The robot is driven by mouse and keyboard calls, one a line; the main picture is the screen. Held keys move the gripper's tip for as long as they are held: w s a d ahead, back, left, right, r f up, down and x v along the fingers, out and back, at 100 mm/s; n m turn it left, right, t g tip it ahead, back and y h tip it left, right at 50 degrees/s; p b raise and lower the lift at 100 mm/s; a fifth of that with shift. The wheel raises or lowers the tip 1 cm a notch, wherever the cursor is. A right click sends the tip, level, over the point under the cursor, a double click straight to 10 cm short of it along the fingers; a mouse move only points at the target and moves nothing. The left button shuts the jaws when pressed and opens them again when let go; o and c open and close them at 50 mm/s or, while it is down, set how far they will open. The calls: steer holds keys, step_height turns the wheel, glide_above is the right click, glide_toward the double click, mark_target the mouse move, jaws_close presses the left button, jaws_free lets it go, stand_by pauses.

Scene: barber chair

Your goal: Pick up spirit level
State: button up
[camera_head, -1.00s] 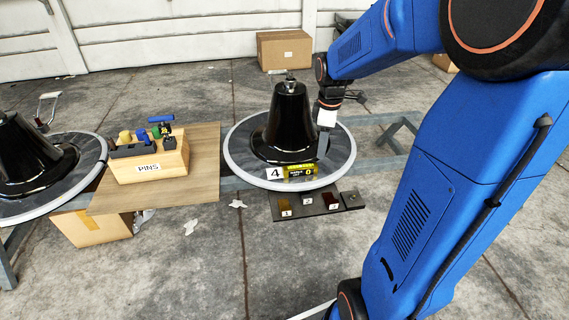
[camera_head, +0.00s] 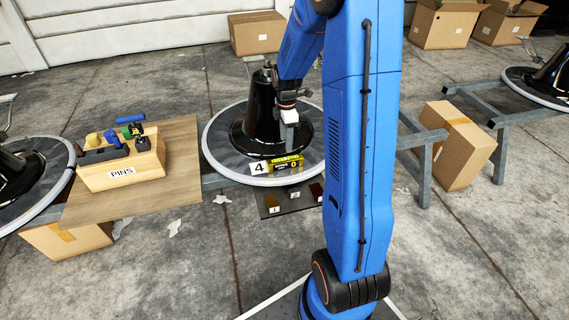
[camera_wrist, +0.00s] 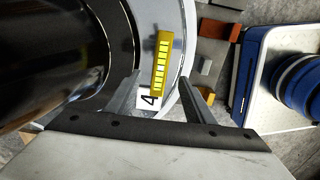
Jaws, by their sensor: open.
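The spirit level is a small yellow and dark bar (camera_head: 288,162) lying on the grey round base in front of the black cone, beside a white plate marked 4 (camera_head: 259,168). In the wrist view the yellow bar (camera_wrist: 162,58) runs lengthwise away from me, its near end by the plate (camera_wrist: 149,100). My gripper (camera_head: 290,143) points down over the base, just behind and above the bar. In the wrist view my gripper (camera_wrist: 160,80) is open, its two fingers spread to either side of the bar's line and holding nothing.
The black cone (camera_head: 262,112) stands close left of my gripper. A dark panel with numbered samples (camera_head: 273,204) lies in front of the round base (camera_head: 222,150). A wooden PINS box (camera_head: 125,166) stands on a board at left. Cardboard boxes (camera_head: 465,145) stand right and behind.

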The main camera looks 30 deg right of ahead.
mark_target(285, 159)
step_height(285, 159, down, 6)
steer(key=shift+r, duration=0.15)
steer(key=shift+a+f, duration=0.2)
steer(key=shift+f, duration=2.45)
jaws_close()
